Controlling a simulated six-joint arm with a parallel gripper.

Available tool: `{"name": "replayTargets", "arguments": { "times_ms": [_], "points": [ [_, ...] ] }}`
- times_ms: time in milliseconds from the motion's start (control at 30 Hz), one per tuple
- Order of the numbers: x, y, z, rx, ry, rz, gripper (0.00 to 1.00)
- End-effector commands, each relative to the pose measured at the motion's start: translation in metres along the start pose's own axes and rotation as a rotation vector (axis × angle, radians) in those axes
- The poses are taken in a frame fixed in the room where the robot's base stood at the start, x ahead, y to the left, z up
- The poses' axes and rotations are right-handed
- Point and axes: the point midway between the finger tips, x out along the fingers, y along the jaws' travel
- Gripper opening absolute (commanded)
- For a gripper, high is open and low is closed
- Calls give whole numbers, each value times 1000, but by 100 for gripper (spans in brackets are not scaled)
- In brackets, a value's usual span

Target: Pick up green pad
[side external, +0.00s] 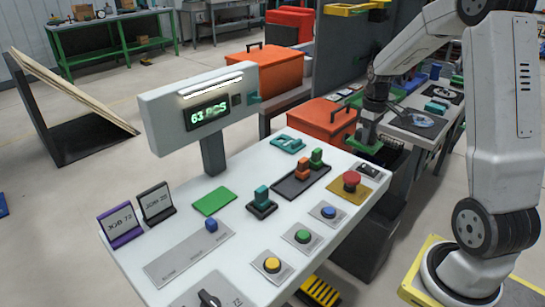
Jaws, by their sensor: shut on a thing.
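A flat green pad (213,201) lies on the white panel table, left of its middle, in front of the display post. My gripper (368,122) is at the far right end of the table, pointing down, well away from that pad. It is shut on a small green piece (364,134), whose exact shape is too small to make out. Its fingertips are partly hidden.
The white table (150,232) also holds a dark tray (300,182) with an orange and a green block, a teal block (262,196), a red button (351,178) and several coloured buttons. A display (205,110) stands behind. An orange toolbox (322,120) is left of my gripper.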

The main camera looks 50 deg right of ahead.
Motion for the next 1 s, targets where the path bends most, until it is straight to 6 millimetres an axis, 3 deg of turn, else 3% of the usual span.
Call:
{"name": "replayTargets", "arguments": {
  "times_ms": [300, 800, 833, 967, 1000],
  "points": [
    [-6, -7, 12, 0, 0, 0, 0],
    [-6, -7, 12, 0, 0, 0, 0],
    [-6, -7, 12, 0, 0, 0, 40],
    [-6, -7, 12, 0, 0, 0, 0],
    [-6, -7, 12, 0, 0, 0, 0]
  ]
}}
